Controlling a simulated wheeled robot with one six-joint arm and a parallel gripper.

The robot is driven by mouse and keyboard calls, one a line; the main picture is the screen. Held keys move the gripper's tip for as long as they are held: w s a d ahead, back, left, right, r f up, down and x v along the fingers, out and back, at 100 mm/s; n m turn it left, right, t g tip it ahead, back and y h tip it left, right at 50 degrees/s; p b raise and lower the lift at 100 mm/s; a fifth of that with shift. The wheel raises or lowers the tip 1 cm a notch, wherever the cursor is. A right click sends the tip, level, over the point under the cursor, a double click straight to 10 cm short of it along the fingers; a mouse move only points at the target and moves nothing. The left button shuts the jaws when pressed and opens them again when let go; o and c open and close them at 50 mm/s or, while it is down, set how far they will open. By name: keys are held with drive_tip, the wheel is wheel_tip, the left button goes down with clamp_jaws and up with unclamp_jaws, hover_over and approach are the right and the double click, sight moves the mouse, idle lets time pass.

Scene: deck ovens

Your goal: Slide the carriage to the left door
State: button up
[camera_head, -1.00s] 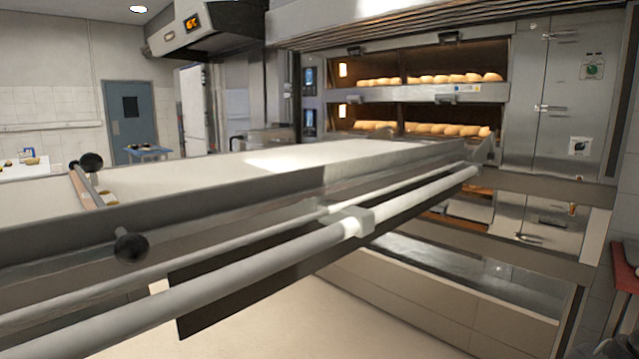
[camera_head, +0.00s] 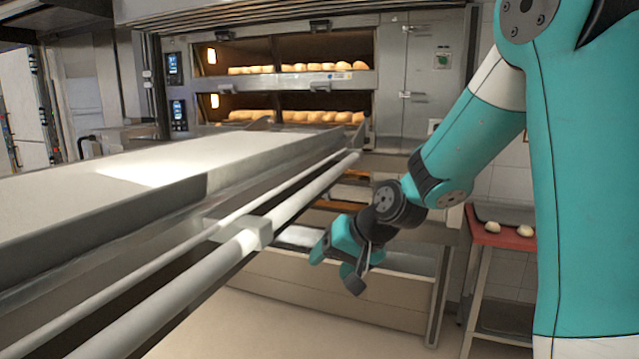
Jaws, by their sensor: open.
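A long metal loader with a pale flat bed (camera_head: 140,180) fills the left and points at the ovens; I take it to be the carriage. A white round handle bar (camera_head: 300,200) runs along its near side, with a grey bracket (camera_head: 252,232) on it. My gripper (camera_head: 336,267) hangs to the right of the bar, angled down. Its jaws are open and hold nothing; it appears apart from the bar. The deck oven (camera_head: 290,85) stands behind, its two upper decks open and lit. I cannot tell which part is the left door.
Loaves (camera_head: 295,116) lie in both open decks. A closed steel cabinet panel (camera_head: 420,75) is right of them. A red-topped stand (camera_head: 490,232) with dough pieces is at the right, behind my arm. Bare floor (camera_head: 300,325) shows at the bottom centre.

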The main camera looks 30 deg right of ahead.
drive_tip(key=w+d+r+m+t, duration=0.4)
drive_tip(key=w+d+r+m, duration=0.1)
drive_tip(key=d, duration=0.3)
drive_tip(key=m+t, duration=0.4)
approach(326, 183)
drive_tip(key=shift+n+y, duration=0.3)
drive_tip(key=p+x, duration=0.7)
drive_tip(key=x, duration=0.3)
drive_tip(key=shift+w+f, duration=0.1)
drive_tip(key=shift+w, duration=0.3)
drive_tip(key=shift+w+a+f+p, duration=0.2)
drive_tip(key=shift+w+p, duration=0.1)
drive_tip(key=shift+w, duration=0.15)
clamp_jaws()
drive_tip(key=shift+w, duration=0.1)
